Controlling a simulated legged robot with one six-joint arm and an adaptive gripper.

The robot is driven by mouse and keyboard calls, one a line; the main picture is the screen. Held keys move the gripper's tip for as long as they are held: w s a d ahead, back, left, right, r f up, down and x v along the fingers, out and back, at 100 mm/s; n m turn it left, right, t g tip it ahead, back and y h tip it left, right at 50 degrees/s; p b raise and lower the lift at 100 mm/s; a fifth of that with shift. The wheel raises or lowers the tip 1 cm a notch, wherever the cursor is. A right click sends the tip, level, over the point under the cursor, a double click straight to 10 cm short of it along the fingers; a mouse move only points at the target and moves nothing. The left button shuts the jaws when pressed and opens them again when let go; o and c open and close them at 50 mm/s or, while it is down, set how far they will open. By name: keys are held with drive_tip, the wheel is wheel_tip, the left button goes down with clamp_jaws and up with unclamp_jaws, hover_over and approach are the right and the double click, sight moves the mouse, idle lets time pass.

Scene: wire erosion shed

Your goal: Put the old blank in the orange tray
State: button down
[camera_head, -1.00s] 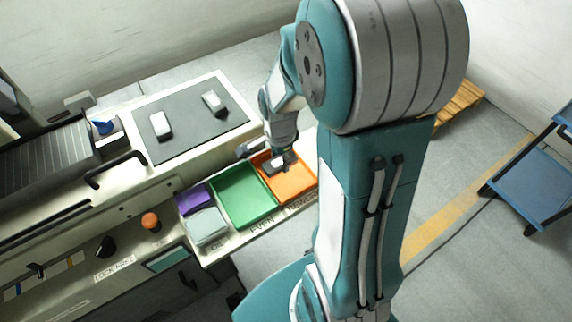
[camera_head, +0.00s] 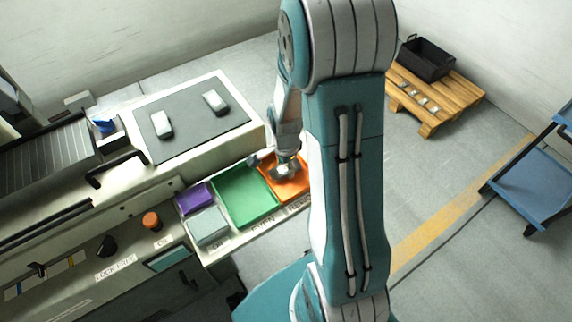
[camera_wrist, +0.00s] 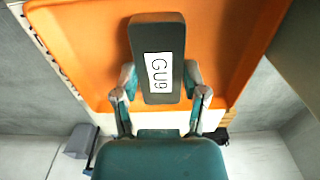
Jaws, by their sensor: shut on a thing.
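The blank is a dark grey block (camera_wrist: 157,31) with a white label that appears to read "GU9". In the wrist view my gripper (camera_wrist: 160,88) has a finger on each side of it and is shut on it. The orange tray (camera_wrist: 80,30) fills the background behind the block. In the head view my gripper (camera_head: 285,172) is over the orange tray (camera_head: 295,194). The block is hard to make out there, and I cannot tell whether it touches the tray floor.
The green tray (camera_head: 243,193), a purple tray (camera_head: 195,198) and a grey tray (camera_head: 207,226) sit left of the orange one. Two light blocks (camera_head: 161,124) (camera_head: 215,101) lie on a dark mat (camera_head: 190,122). A pallet (camera_head: 440,100) and blue cart (camera_head: 535,183) stand right.

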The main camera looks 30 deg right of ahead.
sight(285, 168)
drive_tip(key=shift+c, duration=0.8)
unclamp_jaws()
drive_tip(key=shift+a, duration=0.15)
drive_tip(key=shift+o, duration=0.2)
drive_tip(key=shift+a, duration=0.1)
drive_tip(key=shift+d, duration=0.25)
drive_tip(key=shift+r, duration=0.2)
wheel_tip(285, 168, up, 12)
drive_tip(key=s+a+r+n+t, duration=0.2)
drive_tip(key=s+a+r+n, duration=0.3)
drive_tip(key=s+r+n, duration=0.1)
drive_tip(key=s+a+r+n+t, duration=0.3)
drive_tip(key=s+a+r+n, duration=0.3)
drive_tip(key=r+n, duration=0.3)
drive_tip(key=n, duration=0.2)
drive_tip(key=shift+s+n+t, duration=0.3)
drive_tip(key=shift+s, duration=0.05)
drive_tip(key=shift+r, duration=0.1)
